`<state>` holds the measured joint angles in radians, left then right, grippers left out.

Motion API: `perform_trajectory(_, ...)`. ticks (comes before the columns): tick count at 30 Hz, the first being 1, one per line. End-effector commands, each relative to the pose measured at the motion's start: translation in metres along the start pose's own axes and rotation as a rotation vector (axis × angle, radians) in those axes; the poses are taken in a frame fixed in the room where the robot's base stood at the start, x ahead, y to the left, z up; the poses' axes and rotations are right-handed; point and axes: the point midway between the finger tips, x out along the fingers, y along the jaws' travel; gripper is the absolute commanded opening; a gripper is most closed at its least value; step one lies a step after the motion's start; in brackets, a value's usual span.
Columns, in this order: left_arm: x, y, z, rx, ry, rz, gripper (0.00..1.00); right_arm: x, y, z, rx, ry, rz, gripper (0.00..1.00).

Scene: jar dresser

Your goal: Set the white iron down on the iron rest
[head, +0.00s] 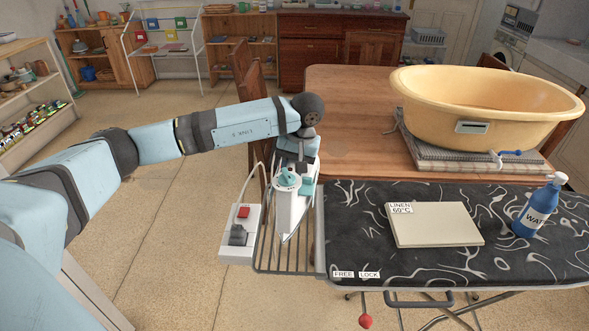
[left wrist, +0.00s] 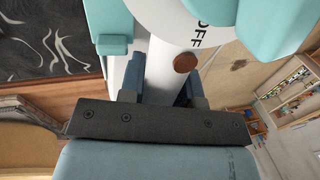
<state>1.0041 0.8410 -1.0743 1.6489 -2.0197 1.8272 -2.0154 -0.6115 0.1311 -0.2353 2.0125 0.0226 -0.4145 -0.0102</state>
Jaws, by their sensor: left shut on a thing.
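The white iron (head: 290,215) with teal parts is in the head view, over the wire iron rest (head: 288,262) at the left end of the ironing board. Its pointed tip faces the front. I cannot tell whether its sole touches the bars. My left gripper (head: 298,165) is shut on the iron from behind. In the left wrist view the fingers (left wrist: 161,85) close around a white part of the iron (left wrist: 162,52), near an OFF mark and a brown knob. The iron hides part of the rest. My right gripper is not in view.
A white socket box (head: 252,215) with a red switch and cord stands left of the rest. The patterned ironing board (head: 360,235) carries a folded cream cloth (head: 435,228) and a blue water bottle (head: 540,207). Behind, a wooden table (head: 350,110) holds a yellow tub (head: 480,100).

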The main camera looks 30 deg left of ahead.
Motion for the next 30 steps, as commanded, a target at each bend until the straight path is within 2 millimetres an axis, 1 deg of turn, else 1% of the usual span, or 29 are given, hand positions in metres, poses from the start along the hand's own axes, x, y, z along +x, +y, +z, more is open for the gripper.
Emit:
perform_trajectory(5,0.000,-0.001,-0.002,-0.005,0.001,0.002,0.00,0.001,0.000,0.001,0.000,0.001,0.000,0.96)
perform_trajectory(11,0.008,0.001,-0.002,-0.005,0.000,0.002,0.00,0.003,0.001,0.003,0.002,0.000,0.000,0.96)
perform_trajectory(17,0.023,0.004,-0.002,-0.006,0.001,0.002,0.00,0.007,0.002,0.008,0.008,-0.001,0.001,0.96)
perform_trajectory(30,0.065,0.012,-0.002,-0.006,0.000,0.002,0.00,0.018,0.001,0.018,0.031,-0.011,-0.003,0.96)
